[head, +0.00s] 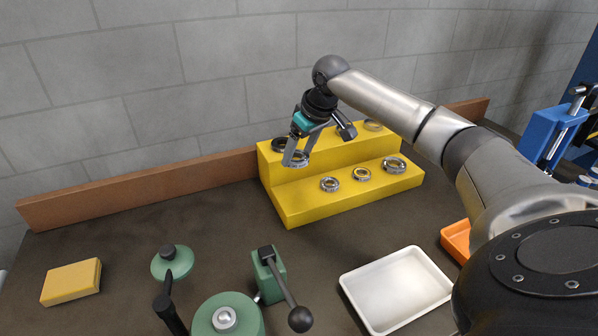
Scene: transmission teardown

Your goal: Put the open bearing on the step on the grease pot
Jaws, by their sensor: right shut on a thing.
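A yellow two-level step (345,199) stands against the back of the bench with several ring bearings on it. My right gripper (298,158) is over the left end of the step, pointing down, shut on a metallic bearing (297,161). The fingers partly cover this bearing, and I cannot tell whether it is clear of the upper level. Its open balls are too small to make out. A round green vessel with a silver knob (226,318) is at the front, cut by the lower edge; I cannot tell whether it is the grease pot. My left gripper is not in view.
A dark ring (279,145) sits beside the held bearing. Lower-level bearings (330,185) (362,174) (394,165) stand in a row. A green lever device (270,277), a small green knobbed disc (172,265), a yellow block (71,283) and a white tray (398,288) occupy the front.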

